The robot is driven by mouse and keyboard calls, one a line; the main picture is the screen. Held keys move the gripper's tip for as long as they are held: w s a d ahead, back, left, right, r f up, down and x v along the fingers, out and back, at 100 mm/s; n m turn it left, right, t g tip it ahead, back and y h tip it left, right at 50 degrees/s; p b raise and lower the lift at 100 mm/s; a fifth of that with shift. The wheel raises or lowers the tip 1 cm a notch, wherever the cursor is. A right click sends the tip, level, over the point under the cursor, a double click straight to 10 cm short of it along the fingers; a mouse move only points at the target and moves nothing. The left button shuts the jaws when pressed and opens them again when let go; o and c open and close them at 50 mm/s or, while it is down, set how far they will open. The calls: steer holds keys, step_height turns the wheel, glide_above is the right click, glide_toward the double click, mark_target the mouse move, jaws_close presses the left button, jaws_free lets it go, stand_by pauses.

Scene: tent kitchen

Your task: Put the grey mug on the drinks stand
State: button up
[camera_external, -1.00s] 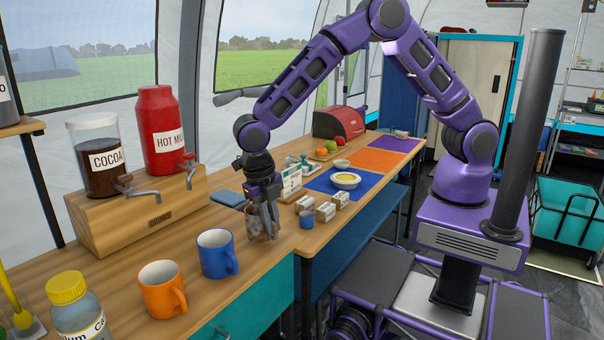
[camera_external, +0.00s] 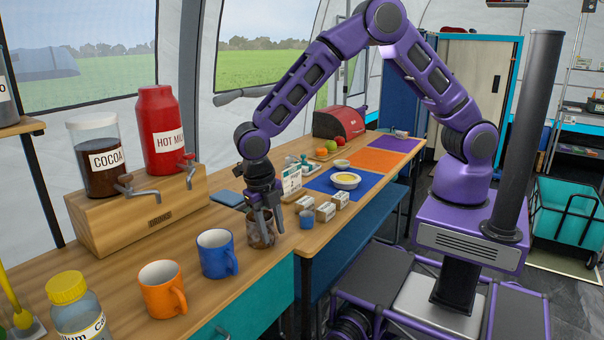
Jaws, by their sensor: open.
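A grey-brown mug (camera_external: 260,237) stands upright on the wooden counter, near its front edge and right of the blue mug. It is the only greyish mug I make out. My gripper (camera_external: 269,225) points down at this mug with its fingers apart. One finger overlaps the mug and the other shows at its right side; I cannot tell whether they touch it. The drinks stand (camera_external: 150,222) is a wooden block at the left back of the counter. It carries a cocoa jar (camera_external: 104,165) and a red hot milk container (camera_external: 163,128), each with a tap.
A blue mug (camera_external: 213,257) and an orange mug (camera_external: 158,297) stand left of my gripper. A yellow-capped bottle (camera_external: 75,315) is at front left. Bare counter lies before the stand.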

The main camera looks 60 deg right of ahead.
step_height(320, 180, up, 12)
steer(key=a+p, duration=0.1)
steer(key=a, duration=0.1)
steer(key=shift+w, duration=0.3)
steer(key=shift+f, duration=0.1)
